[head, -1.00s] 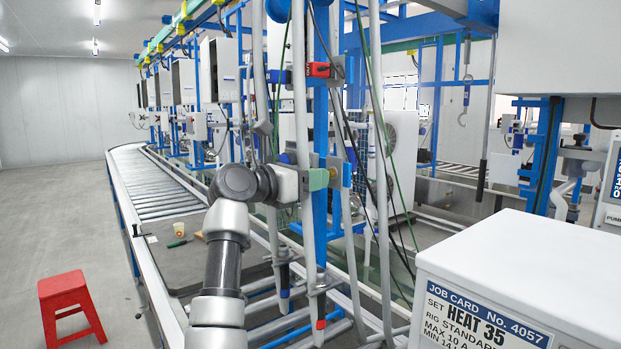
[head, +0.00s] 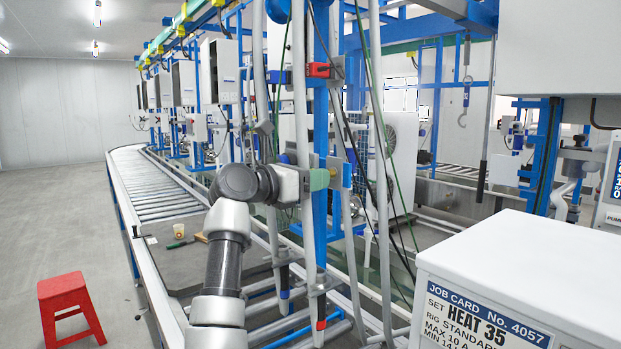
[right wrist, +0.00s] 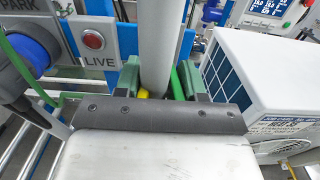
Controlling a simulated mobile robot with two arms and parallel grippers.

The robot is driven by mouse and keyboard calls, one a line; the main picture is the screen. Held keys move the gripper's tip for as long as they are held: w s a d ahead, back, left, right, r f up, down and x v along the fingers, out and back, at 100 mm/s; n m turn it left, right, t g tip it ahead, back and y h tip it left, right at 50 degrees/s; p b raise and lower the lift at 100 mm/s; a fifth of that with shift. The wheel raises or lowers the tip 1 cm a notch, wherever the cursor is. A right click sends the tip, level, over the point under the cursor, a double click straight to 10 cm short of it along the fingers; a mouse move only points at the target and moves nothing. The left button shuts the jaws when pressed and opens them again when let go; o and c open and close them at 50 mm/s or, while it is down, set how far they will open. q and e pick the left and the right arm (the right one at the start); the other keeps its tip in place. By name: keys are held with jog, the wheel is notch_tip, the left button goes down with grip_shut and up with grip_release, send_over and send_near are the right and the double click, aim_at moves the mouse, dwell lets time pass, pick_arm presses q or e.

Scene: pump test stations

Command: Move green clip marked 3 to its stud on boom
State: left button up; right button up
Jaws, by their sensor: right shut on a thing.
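My right gripper (head: 318,179) is at the blue post, in the middle of the head view. In the right wrist view its two green fingers (right wrist: 162,82) stand on either side of a thick grey hose (right wrist: 161,45). A bright green piece (right wrist: 183,79), seemingly the green clip, shows beside the right finger, with a small yellow part (right wrist: 143,93) near the hose. The gripper is shut on it. Most of the clip is hidden, and no number 3 can be read. I cannot tell the stud from the other fittings. My left gripper is out of view.
A red clamp (head: 318,70) and a blue one (head: 279,77) sit higher by the post. A panel with a red LIVE button (right wrist: 94,40) and a blue PARK knob (right wrist: 32,53) is close by. Hanging hoses and cables crowd the post. A white job-card unit (head: 520,265) stands front right.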

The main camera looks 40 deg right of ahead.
jog(key=shift+d, duration=0.35)
jog(key=o, duration=1.3)
jog(key=shift+c, duration=0.2)
jog(key=w+a+b, duration=0.1)
jog(key=a+b, duration=0.2)
jog(key=a, duration=0.7)
jog(key=shift+a, duration=0.35)
